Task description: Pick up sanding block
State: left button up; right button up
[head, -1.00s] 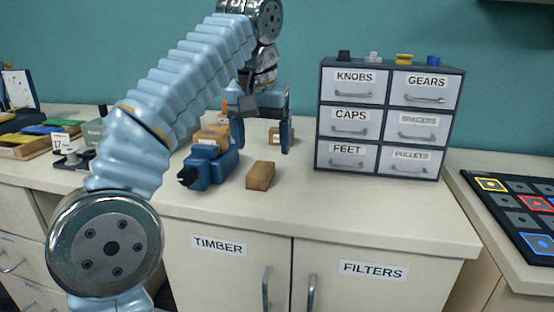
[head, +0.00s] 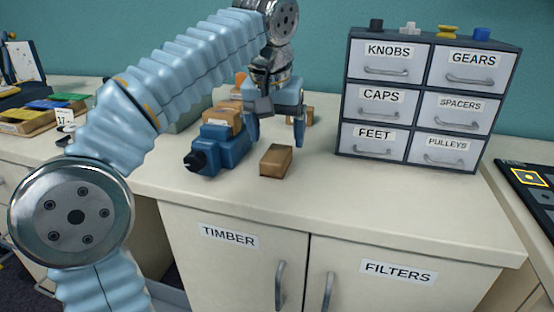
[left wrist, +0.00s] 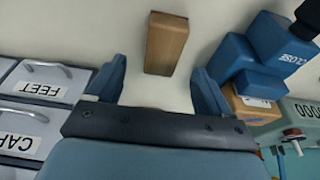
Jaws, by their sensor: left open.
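A brown, wood-coloured block (head: 276,160), which looks like the sanding block, lies on the beige counter. It also shows in the left wrist view (left wrist: 166,43), just beyond and between the fingertips. My left gripper (head: 276,145) is open and empty, with its fingers pointing down just behind the block. In the left wrist view its two blue fingers (left wrist: 160,66) are spread wider than the block, and neither touches it. My right gripper is not in view.
A blue tool (head: 224,146) and a cardboard box (head: 222,119) stand close left of the block. Another small box (head: 304,115) is behind the gripper. A labelled drawer cabinet (head: 425,100) stands to the right. The counter's front (head: 360,195) is clear.

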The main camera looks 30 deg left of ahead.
aim_at(277, 153)
pick_arm(q)
jog(key=x, duration=0.5)
jog(key=shift+s+a+f, duration=0.1)
jog(key=shift+s+f, duration=0.2)
jog(key=c, duration=1.1)
jog(key=shift+o, duration=0.2)
jog(key=shift+r, duration=0.2)
